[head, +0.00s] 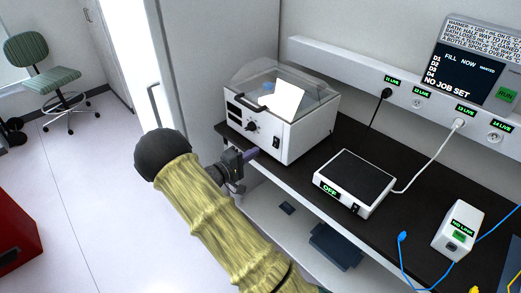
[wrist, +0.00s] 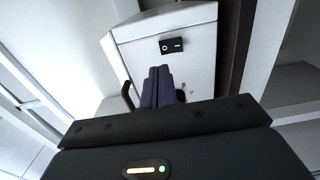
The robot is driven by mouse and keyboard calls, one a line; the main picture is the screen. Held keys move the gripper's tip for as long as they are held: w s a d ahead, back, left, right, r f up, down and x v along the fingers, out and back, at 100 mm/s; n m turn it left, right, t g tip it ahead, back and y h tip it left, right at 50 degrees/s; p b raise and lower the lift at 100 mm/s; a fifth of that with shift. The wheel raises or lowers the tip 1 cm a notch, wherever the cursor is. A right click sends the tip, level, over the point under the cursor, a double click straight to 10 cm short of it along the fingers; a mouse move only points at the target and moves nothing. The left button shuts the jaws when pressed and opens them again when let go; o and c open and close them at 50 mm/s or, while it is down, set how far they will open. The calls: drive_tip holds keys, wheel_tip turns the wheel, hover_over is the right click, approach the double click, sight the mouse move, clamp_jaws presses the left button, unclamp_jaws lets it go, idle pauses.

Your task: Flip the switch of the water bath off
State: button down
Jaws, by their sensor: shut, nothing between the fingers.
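The water bath (head: 305,133) is a white box with a clear lid at the left end of the dark bench. Its small black rocker switch (head: 276,141) is on the front panel, right of a round knob (head: 251,127). In the wrist view the switch (wrist: 171,46) shows a circle mark and a bar mark. My gripper (head: 253,153) is shut and empty, in front of the bath's lower front. In the wrist view its purple-grey fingertips (wrist: 159,70) point toward the panel, just below the switch in the picture. I cannot tell whether they touch the panel.
A flat device (head: 355,180) labelled OFF stands right of the bath. A small white box (head: 459,233) and blue cables are further right. Sockets (head: 417,103) line the wall. A lower shelf (head: 280,220) lies under the bench. Open floor (head: 95,165) is at left.

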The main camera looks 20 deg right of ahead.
drive_tip(key=v, duration=0.5)
drive_tip(key=shift+a+r+b, duration=0.3)
drive_tip(key=shift+r+b, duration=0.05)
drive_tip(key=shift+b, duration=0.05)
drive_tip(key=s+a+r+m+t+y, duration=0.25)
drive_tip(key=a+y, duration=0.25)
drive_tip(key=y, duration=1)
drive_tip(key=s+m+g+y, duration=0.1)
drive_tip(key=s+g, duration=0.4)
drive_tip(key=s, duration=1.5)
drive_tip(key=shift+s+a+r+g+y, duration=0.3)
drive_tip(key=shift+s+r+g+y, duration=0.05)
drive_tip(key=shift+y, duration=0.15)
